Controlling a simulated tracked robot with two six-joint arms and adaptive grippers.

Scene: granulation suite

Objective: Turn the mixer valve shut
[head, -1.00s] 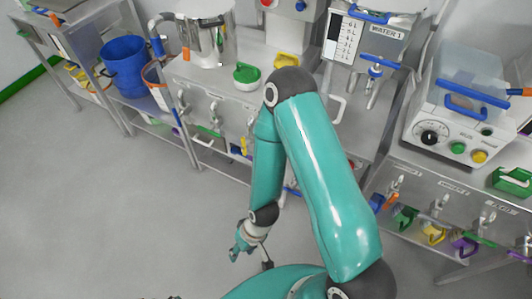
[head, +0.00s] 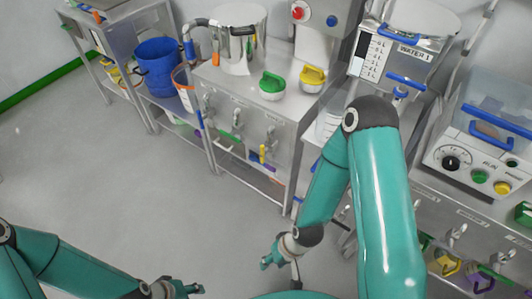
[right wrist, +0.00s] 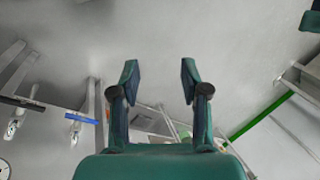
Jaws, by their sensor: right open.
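A steel mixer pot (head: 240,45) stands on the steel bench. I cannot tell which is the mixer valve, as the labels are unreadable. My right gripper (head: 270,257) is low over the floor, in front of and apart from the bench. In the right wrist view it is open and empty (right wrist: 160,80). My left gripper (head: 188,289) is at the bottom edge, small and partly cut off.
The WATER 1 tank (head: 404,52) with a blue-handled tap (head: 400,93) stands right of the bench. A control box (head: 465,160) is at the far right. A blue bucket (head: 160,68) sits on the left shelf. The grey floor (head: 100,180) at left is clear.

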